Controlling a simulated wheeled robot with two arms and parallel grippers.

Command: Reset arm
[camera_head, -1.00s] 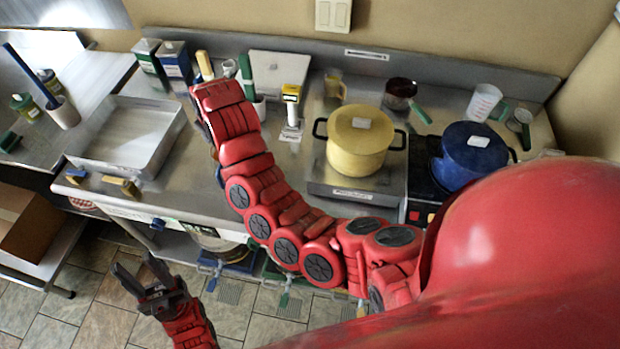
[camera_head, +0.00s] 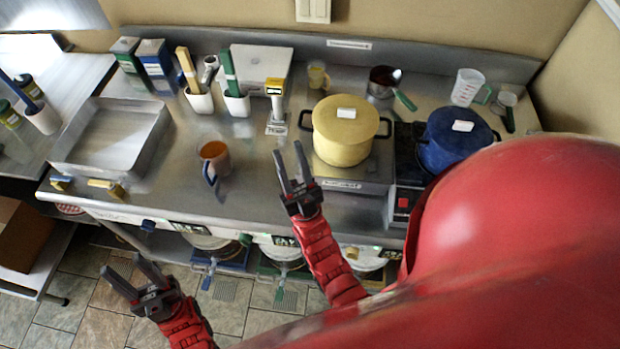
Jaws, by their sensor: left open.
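My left gripper (camera_head: 122,264) is open and empty, low at the left over the floor in front of the counter. My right gripper (camera_head: 288,150) points up the picture at the counter's front part, left of the yellow pot. Its two fingers are apart with nothing between them. My red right forearm shows below the gripper; the rest of that arm is hidden behind my red body.
The yellow pot (camera_head: 343,138) and blue pot (camera_head: 455,150) stand at the right. A metal tray (camera_head: 62,158) lies at the left. White holders with green (camera_head: 230,72) and tan (camera_head: 187,70) handled tools stand behind the mug. Bare counter (camera_head: 255,195) surrounds the mug.

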